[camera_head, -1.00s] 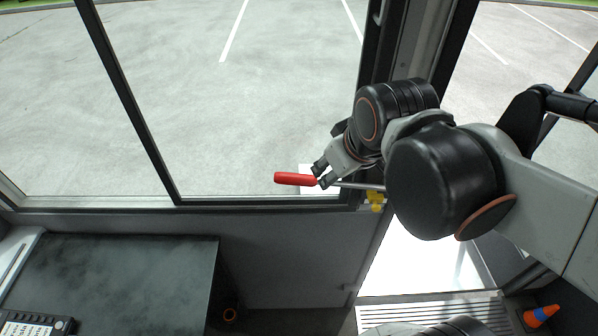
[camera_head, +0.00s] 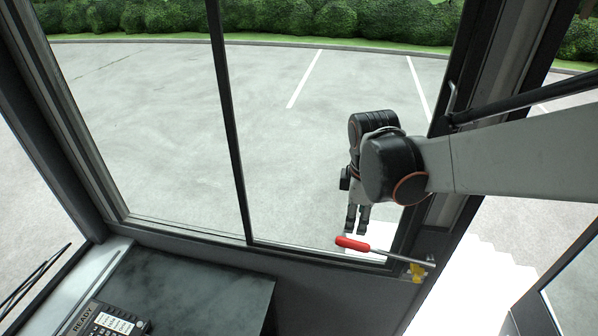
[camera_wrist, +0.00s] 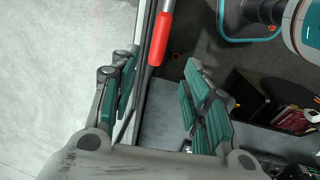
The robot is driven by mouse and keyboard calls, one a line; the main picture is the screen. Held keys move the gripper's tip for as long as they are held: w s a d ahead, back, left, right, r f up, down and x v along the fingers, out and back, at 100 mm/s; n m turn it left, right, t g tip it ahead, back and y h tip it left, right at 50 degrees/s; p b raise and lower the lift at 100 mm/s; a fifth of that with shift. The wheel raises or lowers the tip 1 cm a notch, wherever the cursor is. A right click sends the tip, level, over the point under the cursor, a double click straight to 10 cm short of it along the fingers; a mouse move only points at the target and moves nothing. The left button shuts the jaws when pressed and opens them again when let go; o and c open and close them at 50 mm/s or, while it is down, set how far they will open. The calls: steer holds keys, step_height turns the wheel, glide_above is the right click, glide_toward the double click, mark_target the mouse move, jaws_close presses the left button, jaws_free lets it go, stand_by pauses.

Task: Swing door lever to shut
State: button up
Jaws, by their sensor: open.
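The door lever has a red handle (camera_head: 352,243) on a thin metal rod, which runs right to a yellow mount (camera_head: 417,272) by the door post. In the head view the handle points left, in front of the window's lower frame. My gripper (camera_head: 357,229) points down, with its fingertips just above the handle in the picture. In the wrist view my gripper (camera_wrist: 158,60) is open, and the red handle (camera_wrist: 161,38) shows in the gap between the fingers, nearer the left one. Neither finger visibly touches it. The depth between the fingertips and handle is unclear.
The window frame (camera_head: 320,255) runs behind the lever. A dark desk panel (camera_head: 190,290) with a keypad box (camera_head: 105,322) stands at lower left. The doorway with bright steps (camera_head: 460,280) lies to the right. The wrist view shows a teal and grey object (camera_wrist: 250,20) at upper right.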

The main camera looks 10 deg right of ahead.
mark_target(351, 242)
steer(key=f, duration=0.4)
steer(key=w+f+b, duration=0.1)
steer(key=f, duration=0.3)
steer(key=w+f, duration=0.1)
steer(key=f, duration=0.3)
steer(key=shift+d+f+b, duration=0.3)
steer(key=shift+d+b, duration=0.05)
steer(key=shift+b, duration=0.05)
jaws_close()
